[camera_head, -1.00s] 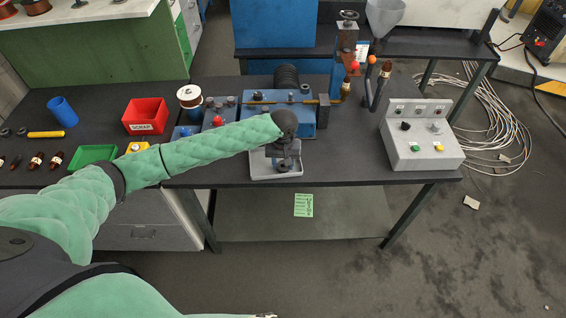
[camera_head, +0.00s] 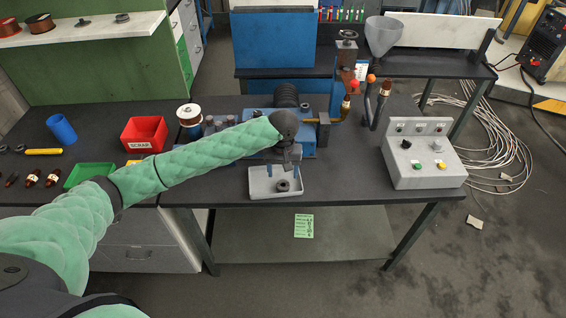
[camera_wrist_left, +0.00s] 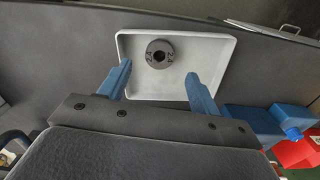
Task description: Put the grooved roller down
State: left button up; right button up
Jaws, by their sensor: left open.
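The grooved roller (camera_head: 283,186) is a small dark ring-shaped piece lying in a shallow light-grey tray (camera_head: 260,190) at the front of the bench. In the left wrist view the roller (camera_wrist_left: 160,54) lies flat in the tray (camera_wrist_left: 205,44), with "24" marked on its face and a hole in its middle. My left gripper (camera_head: 283,170) is above the tray, its blue fingers apart. In the left wrist view the open fingers (camera_wrist_left: 160,85) hold nothing, and the roller lies beyond their tips, apart from them. My right gripper does not show.
Behind the tray stands a blue machine (camera_head: 300,146), partly hidden by my arm. A grey control box (camera_head: 425,165) stands to the right. A red scrap bin (camera_head: 144,135) and a green tray (camera_head: 88,175) are left. Bare bench lies right of the tray.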

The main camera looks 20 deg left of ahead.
pick_arm(q)
notch_tip(320, 180, up, 6)
jog(key=b, duration=0.1)
jog(key=shift+b, duration=0.3)
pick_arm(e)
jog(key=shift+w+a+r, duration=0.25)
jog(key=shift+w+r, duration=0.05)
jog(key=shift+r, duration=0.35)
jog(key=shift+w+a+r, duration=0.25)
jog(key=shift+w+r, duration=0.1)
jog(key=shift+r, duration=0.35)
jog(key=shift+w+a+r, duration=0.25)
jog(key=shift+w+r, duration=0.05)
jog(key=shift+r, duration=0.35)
